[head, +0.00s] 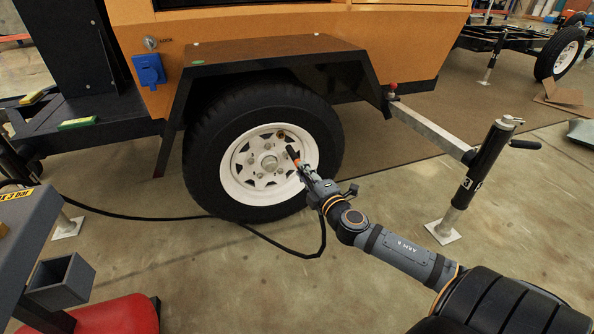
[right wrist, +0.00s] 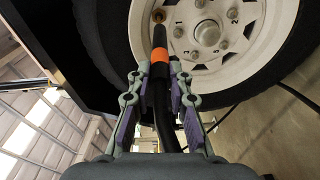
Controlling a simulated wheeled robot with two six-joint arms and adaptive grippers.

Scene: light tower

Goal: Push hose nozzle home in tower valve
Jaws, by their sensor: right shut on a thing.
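The hose nozzle (head: 291,152) is a black tube with an orange band. My right gripper (head: 304,172) is shut on it in front of the tower's wheel. In the right wrist view the nozzle (right wrist: 160,38) points away from my gripper (right wrist: 158,78), toward a small brass valve (right wrist: 158,14) on the white rim. The valve also shows in the head view (head: 280,134), just up and left of the nozzle's tip. The tip is close to the valve; I cannot tell whether they touch. My left gripper is not in view.
The white wheel rim (head: 243,187) and black tyre (head: 205,165) sit under a dark fender (head: 262,50). The black hose (head: 140,216) runs over the floor from the left. A jack leg (head: 478,178) stands at the right, and a grey stand (head: 62,282) at the lower left.

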